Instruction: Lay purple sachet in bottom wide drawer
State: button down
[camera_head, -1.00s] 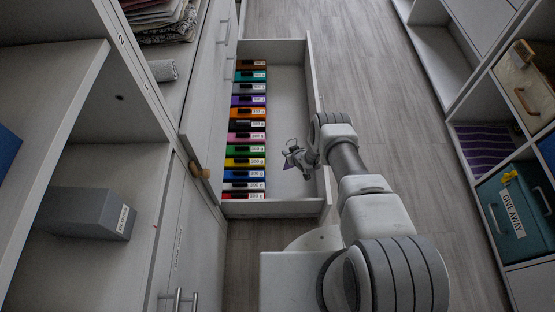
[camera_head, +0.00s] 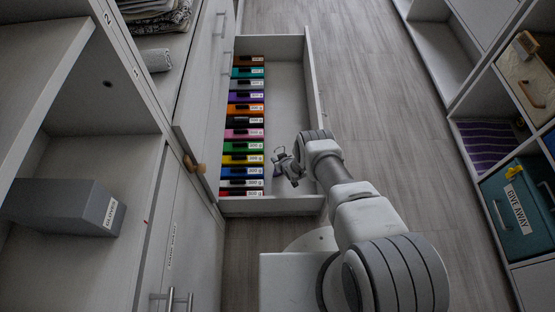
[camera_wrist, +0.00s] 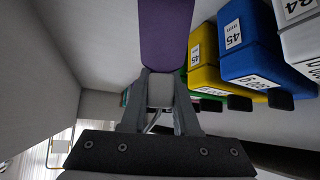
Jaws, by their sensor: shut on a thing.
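The purple sachet (camera_wrist: 165,35) is held upright in the wrist view, its near end between my fingertips. My gripper (camera_wrist: 160,78) is shut on it. In the head view my gripper (camera_head: 285,160) is over the near part of the open wide drawer (camera_head: 287,95), just right of the row of boxes. The sachet is mostly hidden there. The drawer's right half is bare. I cannot tell whether the sachet touches the drawer floor.
Coloured labelled boxes (camera_head: 244,120) fill the drawer's left side; a blue one (camera_wrist: 248,45) and a yellow one (camera_wrist: 203,60) are close to the sachet. A grey box (camera_head: 65,205) is on the left shelf. A teal bin (camera_head: 520,215) stands in the right cubbies.

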jog(key=c, duration=0.7)
grip_release()
jog(key=shift+f, duration=0.1)
jog(key=shift+o, duration=0.2)
jog(key=p+v, duration=0.7)
jog(key=v, duration=0.5)
jog(key=shift+s+a, duration=0.1)
